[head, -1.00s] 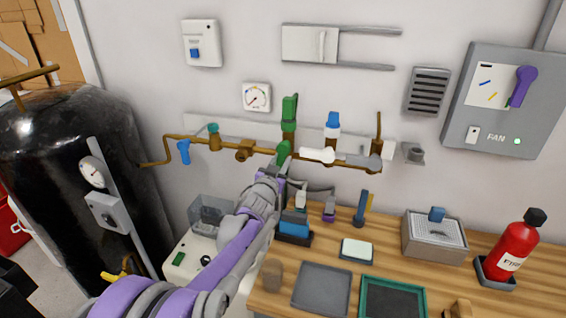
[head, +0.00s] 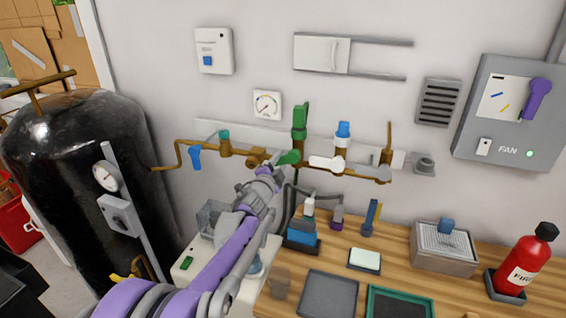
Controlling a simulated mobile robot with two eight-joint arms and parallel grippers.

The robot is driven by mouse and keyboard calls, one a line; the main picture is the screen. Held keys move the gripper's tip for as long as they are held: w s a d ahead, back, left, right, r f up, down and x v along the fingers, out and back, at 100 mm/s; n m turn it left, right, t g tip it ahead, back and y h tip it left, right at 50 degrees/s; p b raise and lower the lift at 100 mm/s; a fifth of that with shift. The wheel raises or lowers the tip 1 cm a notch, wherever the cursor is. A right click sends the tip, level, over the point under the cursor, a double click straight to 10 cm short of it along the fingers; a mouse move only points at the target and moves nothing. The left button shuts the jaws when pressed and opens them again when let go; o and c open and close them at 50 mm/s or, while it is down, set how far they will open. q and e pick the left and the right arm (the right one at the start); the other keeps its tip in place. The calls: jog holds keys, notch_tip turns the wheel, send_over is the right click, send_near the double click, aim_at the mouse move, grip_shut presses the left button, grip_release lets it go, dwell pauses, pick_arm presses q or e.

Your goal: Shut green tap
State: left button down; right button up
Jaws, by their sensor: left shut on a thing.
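The green tap (head: 300,120) stands on the brass pipe on the wall, with a tall green top. Its green lever (head: 289,157) sits at the pipe below and points left and slightly down, toward my gripper. My left gripper (head: 275,168) reaches up from below and is shut on the lever's left end. The fingertips partly hide that end. My right gripper is not in view.
Right of the green tap are a white lever (head: 327,162) and a blue-topped fitting (head: 342,135). A blue tap (head: 195,158) hangs at the pipe's left. A black tank (head: 70,170) stands left. The wooden bench (head: 395,240) holds trays and a fire extinguisher (head: 523,263).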

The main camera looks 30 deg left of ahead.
pick_arm(q)
jog(key=m, duration=0.1)
jog(key=r+m+p, duration=0.1)
jog(key=m, duration=0.1)
jog(key=r+m, duration=0.1)
jog(key=m, duration=0.1)
jog(key=shift+a+p, duration=0.2)
jog(key=shift+p, duration=0.2)
jog(key=shift+m, duration=0.3)
jog(key=c, duration=0.6)
grip_release()
jog(key=shift+s, duration=0.1)
jog(key=b+v, duration=0.1)
jog(key=v, duration=0.9)
jog(key=shift+s, duration=0.35)
